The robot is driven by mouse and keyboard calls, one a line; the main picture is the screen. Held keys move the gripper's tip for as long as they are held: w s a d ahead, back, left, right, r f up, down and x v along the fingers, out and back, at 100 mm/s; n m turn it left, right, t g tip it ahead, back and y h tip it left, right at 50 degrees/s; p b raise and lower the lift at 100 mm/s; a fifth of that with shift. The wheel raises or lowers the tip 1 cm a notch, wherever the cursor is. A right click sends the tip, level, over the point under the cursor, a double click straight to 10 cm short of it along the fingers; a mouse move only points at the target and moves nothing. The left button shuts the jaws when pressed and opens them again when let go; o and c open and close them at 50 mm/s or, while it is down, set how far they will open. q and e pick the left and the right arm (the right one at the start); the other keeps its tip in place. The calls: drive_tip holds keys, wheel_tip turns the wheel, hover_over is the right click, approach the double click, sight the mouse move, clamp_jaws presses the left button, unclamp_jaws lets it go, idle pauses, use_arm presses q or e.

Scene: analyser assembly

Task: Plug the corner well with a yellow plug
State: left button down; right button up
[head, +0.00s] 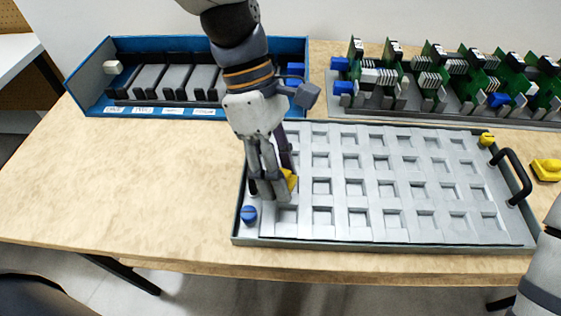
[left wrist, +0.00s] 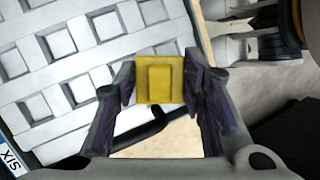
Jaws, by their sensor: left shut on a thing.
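My left gripper (head: 272,192) is shut on a yellow plug (head: 291,180), over the left end of the grey well tray (head: 390,243). The plug also shows between the purple-grey finger pads in the left wrist view (left wrist: 160,80), with a smaller raised block on its face. The tray has rows of square wells. The gripper and arm hide some wells at the left edge, and I cannot tell whether the plug touches the tray. Another yellow plug (head: 546,169) lies on the table right of the tray. My right gripper is out of view.
A blue knob (head: 248,214) sits at the tray's front left and a yellow knob (head: 487,139) at its back right. A black handle (head: 515,178) rises at the right. Behind stand a blue bin (head: 90,85) and a rack of green boards (head: 433,75). The table's left is clear.

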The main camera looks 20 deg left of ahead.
use_arm(q)
drive_tip(key=c, duration=2.4)
unclamp_jaws()
drive_tip(key=shift+s+f, duration=0.1)
drive_tip(key=shift+f, duration=1.2)
drive_tip(key=c, duration=2.4)
unclamp_jaws()
drive_tip(key=c, duration=0.9)
unclamp_jaws()
drive_tip(key=shift+c, duration=0.2)
